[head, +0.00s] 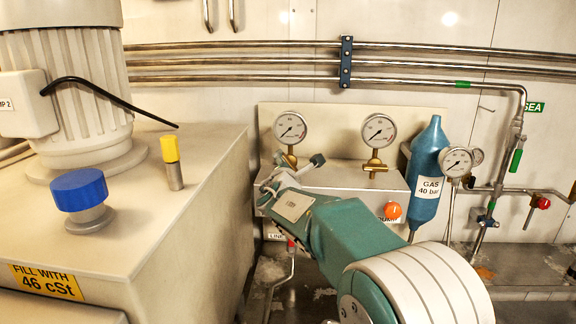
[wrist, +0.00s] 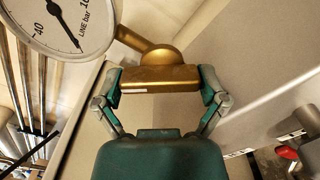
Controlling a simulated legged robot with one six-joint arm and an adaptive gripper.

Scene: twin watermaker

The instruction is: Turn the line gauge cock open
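The line gauge (head: 290,128) is a round white dial on the left of the panel; its face, marked "LINE bar", shows at the upper left of the wrist view (wrist: 60,22). Its brass cock (head: 290,157) is below it. In the wrist view the cock's brass body and wide bar (wrist: 160,79) lie between my fingers, the bar running crosswise. My gripper (wrist: 161,84) is spread wide, one finger at each end of the bar; firm contact cannot be told. In the head view my gripper (head: 298,163) is just at the cock, partly hiding it.
A second gauge (head: 379,130) with a brass cock (head: 375,165) stands to the right. An orange knob (head: 392,211) and blue gas bottle (head: 427,180) are further right. A large cream tank (head: 190,225) with a blue cap (head: 79,190) fills the left. Pipes (head: 250,62) cross the wall above.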

